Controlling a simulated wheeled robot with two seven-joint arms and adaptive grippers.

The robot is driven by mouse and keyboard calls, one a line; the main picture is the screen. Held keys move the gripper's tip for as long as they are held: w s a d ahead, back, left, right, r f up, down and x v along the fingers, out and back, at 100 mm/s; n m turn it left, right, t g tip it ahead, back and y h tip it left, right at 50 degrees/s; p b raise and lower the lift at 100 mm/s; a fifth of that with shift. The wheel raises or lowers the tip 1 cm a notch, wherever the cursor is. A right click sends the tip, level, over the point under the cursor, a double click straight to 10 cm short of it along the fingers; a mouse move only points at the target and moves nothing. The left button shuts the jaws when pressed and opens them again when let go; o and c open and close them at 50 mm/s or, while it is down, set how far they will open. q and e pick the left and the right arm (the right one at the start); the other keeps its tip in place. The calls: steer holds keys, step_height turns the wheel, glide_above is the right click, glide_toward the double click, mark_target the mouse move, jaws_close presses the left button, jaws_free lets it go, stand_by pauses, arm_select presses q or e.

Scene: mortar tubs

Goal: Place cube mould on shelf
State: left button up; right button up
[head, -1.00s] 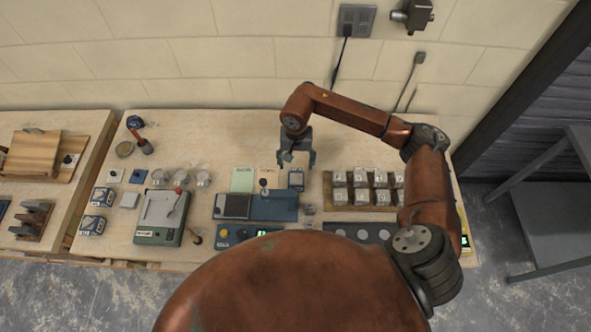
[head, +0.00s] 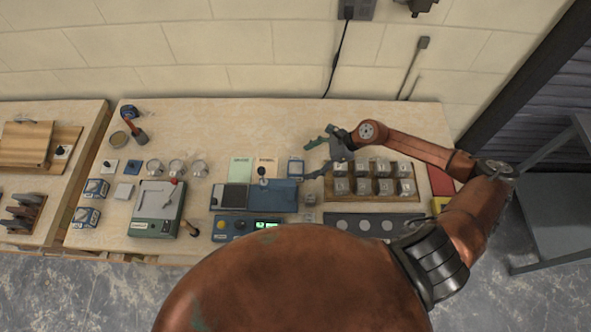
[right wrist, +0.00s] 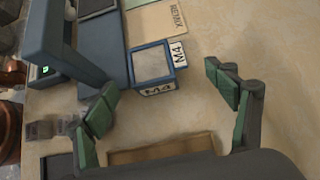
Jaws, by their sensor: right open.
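In the right wrist view the mould (right wrist: 153,67) lies ahead of the open jaws, with a pale grey top face inside a blue frame. My right gripper (head: 314,159) is open and empty, close to the right of the mould with its fingers pointing left. Its green-padded fingers (right wrist: 168,98) spread on both sides of the mould, apart from it. My left gripper is out of view. A grey shelf unit (head: 548,212) stands at the far right.
A wooden rack (head: 372,197) of grey cubes lies under my right arm. Other blue moulds (head: 96,188) stand at the left, near a green-grey scale (head: 157,208). A blue-grey device (head: 262,198) sits left of the mould.

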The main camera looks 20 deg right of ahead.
mark_target(297, 166)
steer(key=x, duration=0.1)
steer(key=p+x, duration=0.1)
steer(key=x, duration=0.3)
steer(key=shift+w+a+r, duration=0.1)
steer(key=shift+a+r, duration=0.15)
steer(key=shift+a, duration=0.2)
steer(key=shift+a+f, duration=0.15)
steer(key=shift+f, duration=0.15)
steer(key=shift+c, duration=0.3)
